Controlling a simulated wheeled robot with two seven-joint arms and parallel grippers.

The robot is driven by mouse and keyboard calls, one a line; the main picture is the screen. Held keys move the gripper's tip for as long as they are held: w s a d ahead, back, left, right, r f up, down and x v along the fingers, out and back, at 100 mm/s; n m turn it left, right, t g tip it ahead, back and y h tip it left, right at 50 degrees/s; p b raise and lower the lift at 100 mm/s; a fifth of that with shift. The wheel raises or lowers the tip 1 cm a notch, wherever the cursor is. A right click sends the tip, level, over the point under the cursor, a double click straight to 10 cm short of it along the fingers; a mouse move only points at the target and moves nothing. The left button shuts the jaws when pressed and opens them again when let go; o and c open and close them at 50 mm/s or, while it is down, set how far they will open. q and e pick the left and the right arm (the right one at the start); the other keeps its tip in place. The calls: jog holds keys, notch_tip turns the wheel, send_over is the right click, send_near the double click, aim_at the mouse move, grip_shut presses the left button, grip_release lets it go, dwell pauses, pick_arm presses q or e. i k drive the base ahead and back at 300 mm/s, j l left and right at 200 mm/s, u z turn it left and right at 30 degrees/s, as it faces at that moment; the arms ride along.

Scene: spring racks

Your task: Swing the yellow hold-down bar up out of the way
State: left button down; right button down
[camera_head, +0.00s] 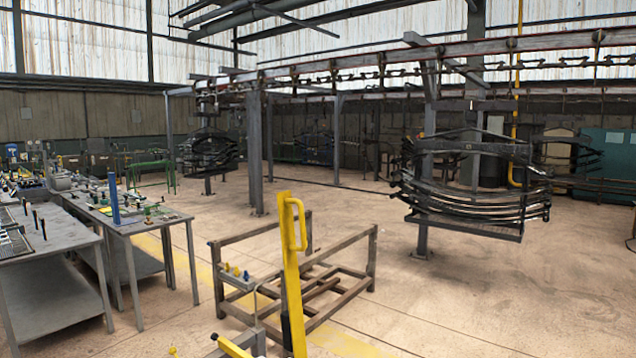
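A yellow bar (290,275) with a looped yellow handle (303,226) on its upper right side stands nearly upright at the bottom centre of the head view. It is close to me and its lower end runs out of the picture. A small dark part shows against its left edge near the bottom. A shorter yellow piece (234,347) lies slanted just left of it at the bottom edge. Neither of my grippers shows in this view.
A low metal frame rack (340,247) stands empty behind the bar, with a small control box (237,282) at its front left. Workbenches (60,240) with tools stand at left. Leaf springs (475,190) hang from an overhead conveyor at right. The floor at right is clear.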

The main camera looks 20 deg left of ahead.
aim_at(294, 339)
jog(key=i+l+z, duration=0.1)
jog(key=i, duration=1.05)
jog(key=i+l, duration=0.2)
jog(key=i, duration=1)
jog(key=u, duration=0.5)
jog(key=i+l+u, duration=0.1)
jog(key=u, duration=0.35)
jog(key=i+u, duration=0.1)
jog(key=u, duration=0.4)
jog(key=l+u, duration=0.15)
jog(key=u, duration=0.35)
jog(key=l+u, duration=0.1)
jog(key=u, duration=0.35)
